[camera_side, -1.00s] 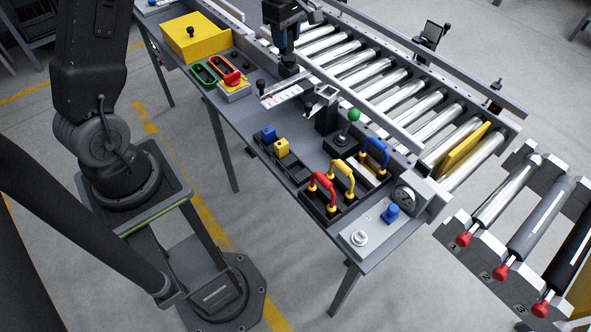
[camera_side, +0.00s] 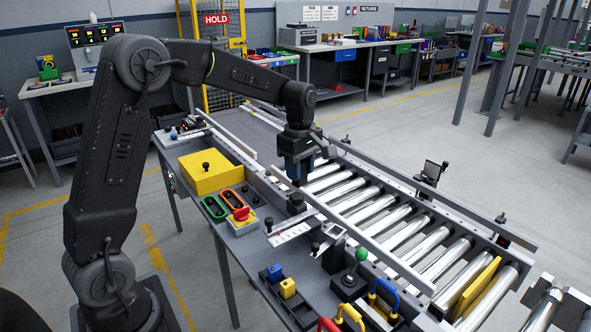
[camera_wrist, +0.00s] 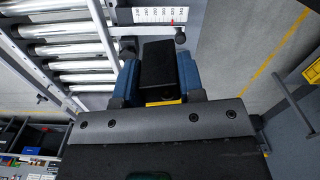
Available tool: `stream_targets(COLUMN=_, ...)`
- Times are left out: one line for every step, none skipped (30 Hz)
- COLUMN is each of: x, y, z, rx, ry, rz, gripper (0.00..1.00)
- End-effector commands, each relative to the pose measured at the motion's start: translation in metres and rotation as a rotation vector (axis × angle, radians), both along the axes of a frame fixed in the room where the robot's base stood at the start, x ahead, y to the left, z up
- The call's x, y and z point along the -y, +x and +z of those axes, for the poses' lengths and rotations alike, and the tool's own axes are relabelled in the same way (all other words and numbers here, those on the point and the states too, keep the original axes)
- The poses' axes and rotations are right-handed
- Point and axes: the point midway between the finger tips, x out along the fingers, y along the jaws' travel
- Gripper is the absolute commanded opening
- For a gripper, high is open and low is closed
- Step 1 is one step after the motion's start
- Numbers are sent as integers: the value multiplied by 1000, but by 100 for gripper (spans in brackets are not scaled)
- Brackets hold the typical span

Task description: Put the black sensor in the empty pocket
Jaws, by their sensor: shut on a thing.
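My gripper (camera_side: 297,180) hangs over the near edge of the roller conveyor, with blue fingers. In the wrist view, my gripper (camera_wrist: 160,78) is shut on a black block, the black sensor (camera_wrist: 160,62). A strip of yellow shows at its near end. A dark block (camera_side: 296,203) shows just below the fingers in the side view; I cannot tell if it is the held sensor. The dark tray (camera_side: 301,314) stands on the bench in front, to the right of my gripper. It holds a blue block (camera_side: 274,272) and a yellow block (camera_side: 288,287).
A white scale strip (camera_side: 290,233) lies near my gripper. A green-knobbed lever (camera_side: 361,256) and a blue handle (camera_side: 385,292) stand right of the tray. Conveyor rollers (camera_side: 400,216) lie behind.

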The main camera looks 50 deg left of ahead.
Motion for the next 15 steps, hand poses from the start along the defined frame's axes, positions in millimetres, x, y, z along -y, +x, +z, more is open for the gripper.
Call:
stream_targets(x=13, y=-5, z=1, rx=1, ry=0, rz=-18, gripper=12)
stream_targets(x=20, y=-8, z=1, rx=0, ry=0, rz=-25, gripper=12)
stream_targets(x=30, y=-13, z=2, rx=1, ry=0, rz=-37, gripper=12)
stream_targets(x=37, y=-17, z=2, rx=0, ry=0, rz=-45, gripper=12)
stream_targets(x=45, y=-21, z=2, rx=1, ry=0, rz=-55, gripper=12)
stream_targets(x=56, y=-27, z=2, rx=1, ry=0, rz=-68, gripper=12)
stream_targets(x=63, y=-31, z=2, rx=1, ry=0, rz=-76, gripper=12)
stream_targets(x=71, y=-36, z=2, rx=1, ry=0, rz=-86, gripper=12)
stream_targets(x=79, y=-42, z=2, rx=0, ry=0, rz=-98, gripper=12)
stream_targets(x=86, y=-47, z=2, rx=1, ry=0, rz=-107, gripper=12)
stream_targets(x=92, y=-52, z=1, rx=1, ry=0, rz=-114, gripper=12)
stream_targets(x=99, y=-58, z=1, rx=1, ry=0, rz=-124, gripper=12)
stream_targets(x=104, y=-62, z=1, rx=1, ry=0, rz=-131, gripper=12)
stream_targets(x=109, y=-66, z=0, rx=0, ry=0, rz=-138, gripper=12)
stream_targets(x=115, y=-72, z=0, rx=1, ry=0, rz=-147, gripper=12)
